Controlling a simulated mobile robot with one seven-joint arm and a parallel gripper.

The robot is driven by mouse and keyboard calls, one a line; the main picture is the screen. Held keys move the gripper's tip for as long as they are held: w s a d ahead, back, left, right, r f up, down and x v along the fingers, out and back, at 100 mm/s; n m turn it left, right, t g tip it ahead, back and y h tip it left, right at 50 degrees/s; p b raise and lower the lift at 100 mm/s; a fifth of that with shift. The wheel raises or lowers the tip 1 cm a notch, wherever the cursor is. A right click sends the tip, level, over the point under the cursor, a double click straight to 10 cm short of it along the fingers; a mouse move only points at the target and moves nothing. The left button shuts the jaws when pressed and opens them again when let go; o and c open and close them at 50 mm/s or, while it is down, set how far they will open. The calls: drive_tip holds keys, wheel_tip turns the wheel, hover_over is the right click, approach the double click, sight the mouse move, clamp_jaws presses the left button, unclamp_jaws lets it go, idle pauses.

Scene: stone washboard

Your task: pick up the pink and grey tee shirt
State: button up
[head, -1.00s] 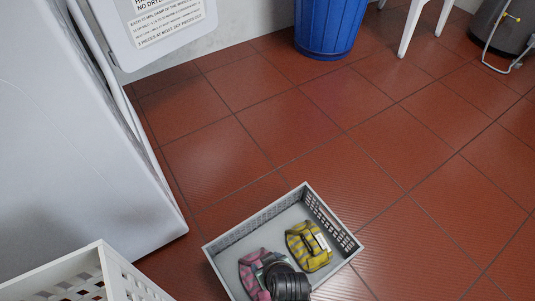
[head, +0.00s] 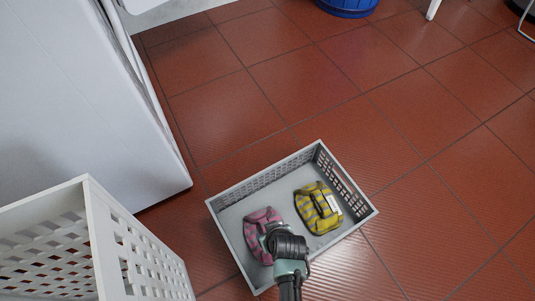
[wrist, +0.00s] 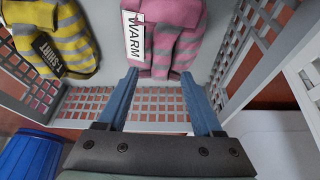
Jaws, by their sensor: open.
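The pink and grey tee shirt (head: 262,230) lies folded in a grey basket (head: 228,241) on the floor, at the basket's left side in the head view. The wrist view shows the shirt (wrist: 175,32) with a white "WARM" tag, just beyond the fingertips. My gripper (wrist: 160,78) is open and empty, with its two blue fingers apart. Its fingertips are close to the shirt's near edge in the wrist view; I cannot tell if they touch it. In the head view my wrist hides the fingers and part of the shirt.
A yellow and grey folded shirt (head: 318,208) lies beside it in the same basket. A white lattice basket (head: 122,245) stands at lower left, near a white appliance (head: 85,95). A blue bin (head: 346,6) stands at the back. The red tiled floor to the right is clear.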

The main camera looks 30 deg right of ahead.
sight(255, 222)
drive_tip(key=b+x, duration=0.4)
drive_tip(key=shift+s+f, duration=0.15)
drive_tip(key=shift+f, duration=0.3)
drive_tip(key=shift+r, duration=0.1)
clamp_jaws()
idle(1.0)
